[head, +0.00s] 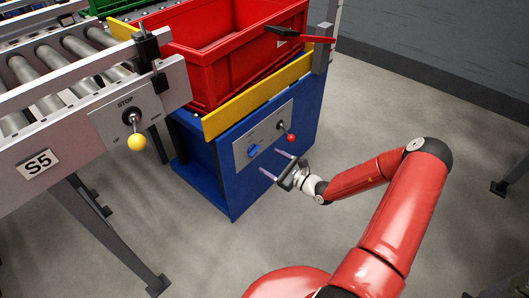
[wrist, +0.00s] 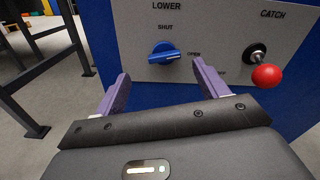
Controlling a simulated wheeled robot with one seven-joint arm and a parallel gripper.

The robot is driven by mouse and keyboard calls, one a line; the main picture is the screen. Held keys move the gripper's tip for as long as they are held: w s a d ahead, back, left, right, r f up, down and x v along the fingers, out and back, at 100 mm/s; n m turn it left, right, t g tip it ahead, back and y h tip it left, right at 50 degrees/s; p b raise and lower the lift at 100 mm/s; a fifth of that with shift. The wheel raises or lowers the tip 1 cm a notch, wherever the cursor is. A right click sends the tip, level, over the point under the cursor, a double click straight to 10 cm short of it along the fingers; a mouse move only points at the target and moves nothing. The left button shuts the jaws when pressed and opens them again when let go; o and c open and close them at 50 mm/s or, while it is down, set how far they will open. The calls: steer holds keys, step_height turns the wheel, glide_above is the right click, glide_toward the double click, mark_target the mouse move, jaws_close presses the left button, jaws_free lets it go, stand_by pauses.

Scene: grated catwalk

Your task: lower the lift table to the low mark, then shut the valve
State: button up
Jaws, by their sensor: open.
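The blue lift table (head: 265,175) has a yellow top edge (head: 255,98) and a grey panel (head: 270,132) on its front. The blue valve knob (wrist: 163,53) sits under the word LOWER, between SHUT above and OPEN at its right. Its bar lies roughly level, towards OPEN; it also shows in the head view (head: 253,150). My gripper (head: 277,164) is open and empty in front of the panel. In the wrist view its purple fingers (wrist: 160,78) stand below and either side of the knob, apparently apart from it. I cannot make out a low mark.
A red-ball lever (wrist: 267,76) marked CATCH is right of the knob. A red crate (head: 205,70) rests on the table. A black and red lever (head: 300,36) is by the grey post (head: 325,45). The S5 roller conveyor (head: 60,140) has a yellow-ball STOP lever (head: 136,141).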

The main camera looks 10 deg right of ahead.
mark_target(257, 152)
steer(key=shift+m, duration=0.3)
steer(key=x, duration=0.7)
steer(key=shift+w+f, duration=0.2)
steer(key=shift+w, duration=0.25)
steer(key=c, duration=1)
